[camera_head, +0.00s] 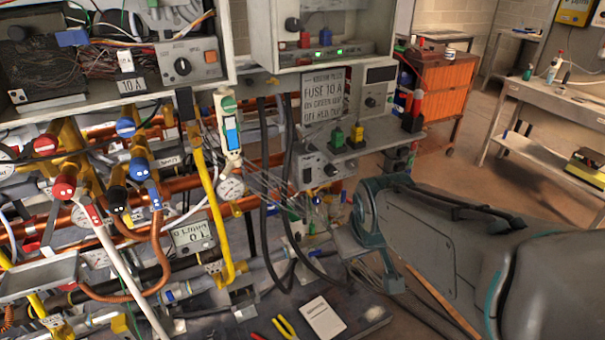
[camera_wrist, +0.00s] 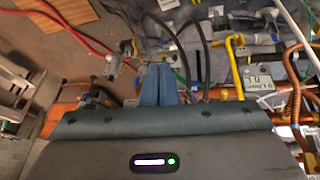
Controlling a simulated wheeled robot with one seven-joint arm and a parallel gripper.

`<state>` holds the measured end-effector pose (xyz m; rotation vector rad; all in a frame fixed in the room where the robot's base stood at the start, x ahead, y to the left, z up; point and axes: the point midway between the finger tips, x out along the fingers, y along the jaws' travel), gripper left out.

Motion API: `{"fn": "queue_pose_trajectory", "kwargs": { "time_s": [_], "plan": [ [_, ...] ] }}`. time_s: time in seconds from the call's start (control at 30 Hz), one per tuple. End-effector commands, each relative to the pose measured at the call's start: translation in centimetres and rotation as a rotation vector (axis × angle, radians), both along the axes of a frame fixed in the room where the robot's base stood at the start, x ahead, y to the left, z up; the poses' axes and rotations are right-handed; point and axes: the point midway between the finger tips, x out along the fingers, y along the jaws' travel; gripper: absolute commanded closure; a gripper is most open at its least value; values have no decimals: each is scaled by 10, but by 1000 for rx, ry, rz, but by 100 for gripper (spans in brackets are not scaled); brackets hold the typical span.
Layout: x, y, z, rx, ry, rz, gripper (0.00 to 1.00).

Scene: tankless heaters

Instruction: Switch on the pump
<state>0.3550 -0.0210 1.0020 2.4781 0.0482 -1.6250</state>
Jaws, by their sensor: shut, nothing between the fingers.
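I cannot pick out the pump with certainty among the pipework. In the head view, a shelf below a printed sign (camera_head: 322,98) carries a green button (camera_head: 337,137) and a yellow-and-black piece. The sign reads roughly "FUSE 10 A", "ON GREEN", "OFF RED". A grey box with dark knobs (camera_head: 312,171) sits beneath it. My gripper (camera_wrist: 159,69) shows in the wrist view with its blue-grey fingers together and nothing between them. It is over the cables and fittings at the lower bench. In the head view my arm comes in from the right, and the fingertips cannot be made out.
Black hoses (camera_head: 266,175), a yellow pipe (camera_head: 207,190) and copper pipes crowd the left. A red-handled unit (camera_head: 413,110) stands beside the shelf. A notepad (camera_head: 322,318) and yellow pliers (camera_head: 285,327) lie at the bottom.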

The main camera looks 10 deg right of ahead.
Motion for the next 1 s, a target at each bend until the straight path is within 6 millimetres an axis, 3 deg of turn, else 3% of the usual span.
{"fn": "queue_pose_trajectory", "kwargs": {
  "time_s": [0.03,0.2,0.5,0.7,1.0],
  "plan": [
    [24,-9,-22,-51,-50,56,100],
    [110,-34,-51,-271,-262,314,100],
    [230,-46,-105,-674,-616,795,100],
    [271,-37,-138,-888,-837,1041,100],
    [285,-27,-154,-1018,-996,1172,100]
  ]
}}
